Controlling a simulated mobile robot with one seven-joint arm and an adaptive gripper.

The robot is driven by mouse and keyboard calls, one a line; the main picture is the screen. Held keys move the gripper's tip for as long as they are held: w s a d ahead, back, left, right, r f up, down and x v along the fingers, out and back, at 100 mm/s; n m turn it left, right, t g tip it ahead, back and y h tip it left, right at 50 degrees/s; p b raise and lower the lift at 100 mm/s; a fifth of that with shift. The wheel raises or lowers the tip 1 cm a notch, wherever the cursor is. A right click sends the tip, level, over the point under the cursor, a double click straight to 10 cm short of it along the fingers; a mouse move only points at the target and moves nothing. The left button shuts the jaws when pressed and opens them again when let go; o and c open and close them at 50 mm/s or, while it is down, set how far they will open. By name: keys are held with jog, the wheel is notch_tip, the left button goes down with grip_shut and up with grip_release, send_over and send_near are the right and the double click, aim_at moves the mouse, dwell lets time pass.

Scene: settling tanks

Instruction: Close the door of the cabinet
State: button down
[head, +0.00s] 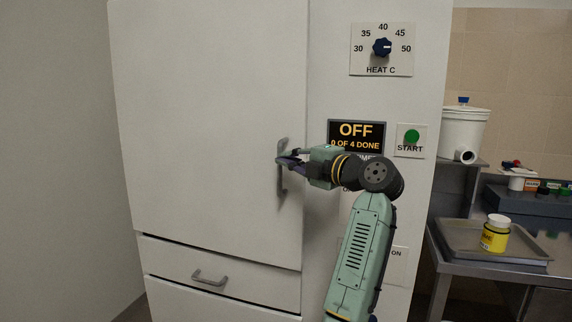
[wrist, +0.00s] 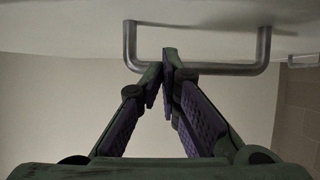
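The white cabinet door (head: 210,110) fills the left of the head view, with a grey bar handle (head: 283,182) near its right edge. The door stands flush or nearly flush with the cabinet front; I cannot tell if a small gap remains. My gripper (head: 283,160) is at the handle, coming from the right. In the wrist view the fingertips of my gripper (wrist: 164,65) meet in front of the handle bar (wrist: 215,68) and hide part of it. The bar runs across both fingers, not between them. Whether they touch it is unclear.
Below the door is a drawer (head: 220,265) with its own handle. Right of the door is a panel with a heat dial (head: 382,47), an OFF display (head: 356,134) and a green start button (head: 411,137). A steel bench with a tray (head: 465,252) and yellow jar (head: 495,237) stands further right.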

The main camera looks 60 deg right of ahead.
jog(key=s+d+m+h, duration=0.1)
jog(key=s+d, duration=0.3)
jog(key=s, duration=0.3)
jog(key=w+a+r+m+g+h+p, duration=0.1)
jog(key=w+a+m+g+h, duration=0.15)
jog(key=a, duration=0.55)
jog(key=w+a+r+m+g+h+p, duration=0.1)
jog(key=w+a+r+h+p, duration=0.15)
jog(key=a, duration=0.65)
jog(key=w+d+f+p, duration=0.1)
jog(key=w+d+p, duration=0.3)
jog(key=d, duration=0.6)
jog(key=shift+w, duration=0.5)
jog(key=shift+d, duration=0.1)
